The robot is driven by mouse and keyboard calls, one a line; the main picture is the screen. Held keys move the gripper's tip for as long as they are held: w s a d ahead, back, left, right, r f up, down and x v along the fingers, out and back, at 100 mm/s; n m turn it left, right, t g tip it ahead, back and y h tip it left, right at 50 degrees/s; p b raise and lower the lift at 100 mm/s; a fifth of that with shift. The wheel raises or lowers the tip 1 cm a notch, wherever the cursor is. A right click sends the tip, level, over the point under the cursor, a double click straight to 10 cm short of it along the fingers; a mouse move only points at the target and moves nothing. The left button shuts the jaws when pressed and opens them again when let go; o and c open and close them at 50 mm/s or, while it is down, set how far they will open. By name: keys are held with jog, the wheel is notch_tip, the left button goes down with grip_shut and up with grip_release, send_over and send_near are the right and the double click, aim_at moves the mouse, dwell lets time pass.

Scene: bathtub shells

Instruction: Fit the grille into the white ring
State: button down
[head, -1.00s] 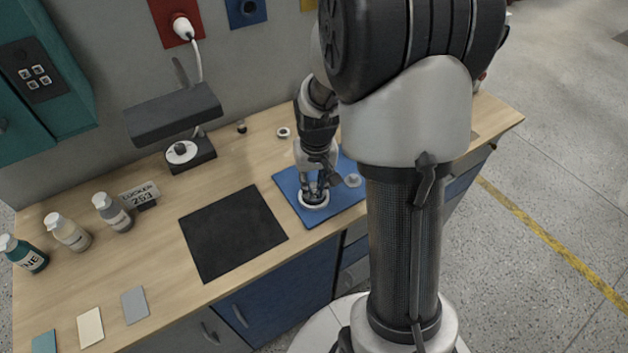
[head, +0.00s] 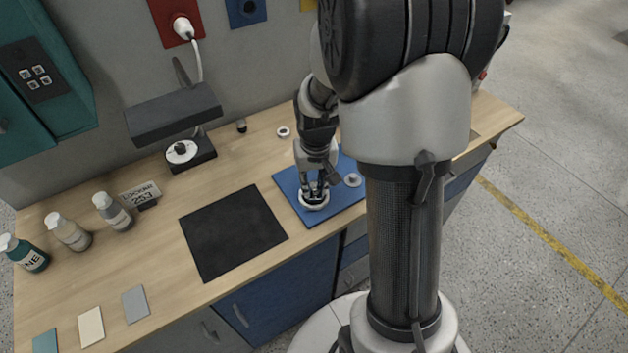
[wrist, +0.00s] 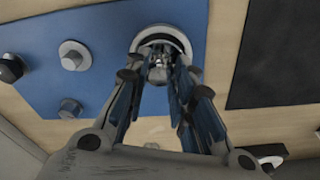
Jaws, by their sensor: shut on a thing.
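The white ring (head: 313,203) lies on the blue mat (head: 288,185), near its front edge. In the wrist view the ring (wrist: 183,40) is at the top centre, with a dark inside. My gripper (head: 315,190) points down over the ring. In the wrist view its fingertips (wrist: 160,74) come together at the ring's near side and are shut on a small grey piece (wrist: 159,62), which I take to be the grille. The fingers hide most of it. I cannot tell whether it is seated in the ring or just above it.
A black mat (head: 233,232) lies to the left. A small white ring-shaped part (head: 283,132) stands behind. Bottles (head: 68,232) stand far left.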

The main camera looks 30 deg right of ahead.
aim_at(315, 196)
jog(key=shift+f+b, duration=0.7)
jog(key=shift+f, duration=0.25)
dwell(0.5)
jog(key=c, duration=1.3)
grip_release()
notch_tip(315, 196, up, 12)
jog(key=s, duration=0.1)
jog(key=shift+s+a, duration=0.2)
jog(key=shift+a, duration=0.05)
